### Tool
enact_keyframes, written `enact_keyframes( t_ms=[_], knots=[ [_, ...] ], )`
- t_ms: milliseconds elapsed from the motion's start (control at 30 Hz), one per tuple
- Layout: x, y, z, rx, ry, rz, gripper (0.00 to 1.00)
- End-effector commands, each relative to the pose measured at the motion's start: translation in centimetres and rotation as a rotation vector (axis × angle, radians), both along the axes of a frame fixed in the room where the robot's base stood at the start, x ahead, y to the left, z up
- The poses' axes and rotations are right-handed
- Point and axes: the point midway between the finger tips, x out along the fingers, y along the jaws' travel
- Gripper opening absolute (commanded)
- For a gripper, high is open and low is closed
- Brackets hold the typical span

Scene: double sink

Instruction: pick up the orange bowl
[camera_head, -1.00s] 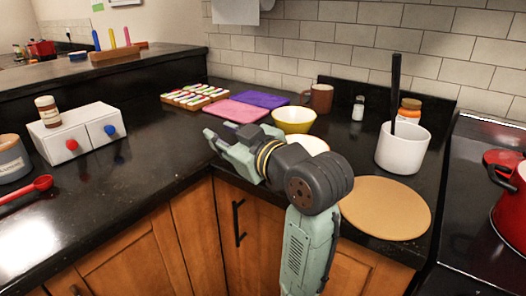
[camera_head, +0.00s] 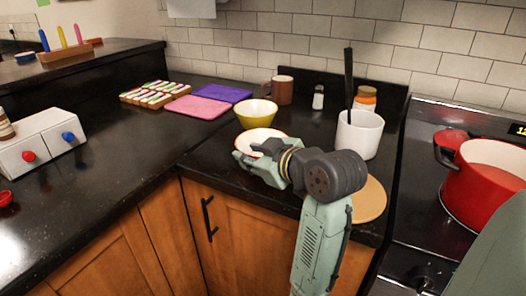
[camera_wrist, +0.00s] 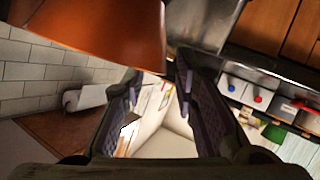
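The orange bowl (camera_head: 259,134), pale inside with an orange rim, sits on the black counter in front of the yellow bowl. My gripper (camera_head: 241,154) is at its near side, pointing left, and hides its front and lower part. In the wrist view a large smooth orange surface, seemingly the bowl's outside (camera_wrist: 95,28), fills the upper left, close to the camera. The fingers (camera_wrist: 157,88) are apart there, with no object visibly held between them. Whether a finger touches the bowl cannot be told.
A yellow bowl (camera_head: 256,115) and a brown mug (camera_head: 281,90) stand behind. A white crock (camera_head: 359,136) with a black utensil and a round tan board (camera_head: 371,200) are at right. A red pot (camera_head: 482,190) is on the stove.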

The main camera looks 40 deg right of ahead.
Motion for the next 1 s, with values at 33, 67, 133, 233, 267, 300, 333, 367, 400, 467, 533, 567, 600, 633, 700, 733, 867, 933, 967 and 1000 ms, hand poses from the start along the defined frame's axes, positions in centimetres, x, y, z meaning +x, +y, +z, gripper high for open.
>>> enact_keyframes(
  t_ms=[33,67,133,233,267,300,333,367,400,467,533,567,600,633,700,733,867,933,967,1000],
  knots=[
    [0.9,0.1,0.0,0.004,0.003,0.003,0.26],
    [1.3,0.1,-0.2,0.003,0.003,0.004,0.26],
    [2.1,0.0,-0.6,0.003,0.001,0.003,0.26],
    [2.7,-0.1,-0.9,0.002,0.000,0.000,0.26],
    [2.8,-0.1,-1.0,0.001,0.000,0.001,0.26],
    [2.9,-0.1,-1.0,0.001,0.000,0.001,0.26],
    [2.9,-0.1,-1.0,0.000,0.000,0.000,0.26],
    [2.9,-0.1,-1.0,0.000,0.000,0.000,0.26],
    [2.9,-0.1,-1.0,0.000,0.000,0.000,0.26],
    [2.8,-0.1,-1.0,0.000,0.000,0.000,0.26],
    [2.8,-0.1,-1.0,0.000,0.000,0.000,0.22],
    [2.8,-0.1,-1.0,0.000,-0.001,0.000,0.20],
    [2.8,-0.1,-1.0,0.000,-0.001,0.000,0.18],
    [2.8,-0.1,-1.0,0.000,-0.001,0.000,0.16],
    [2.8,-0.1,-1.0,0.000,-0.001,0.000,0.11],
    [2.8,-0.1,-1.0,0.000,-0.001,0.000,0.09],
    [2.8,-0.1,-1.0,0.000,-0.001,0.000,0.00],
    [2.8,-0.1,-1.0,0.000,-0.001,0.000,0.00],
    [2.8,-0.1,-1.0,0.000,-0.001,0.000,0.00],
    [2.8,-0.1,-1.0,0.000,-0.001,0.000,0.00]
  ],
)
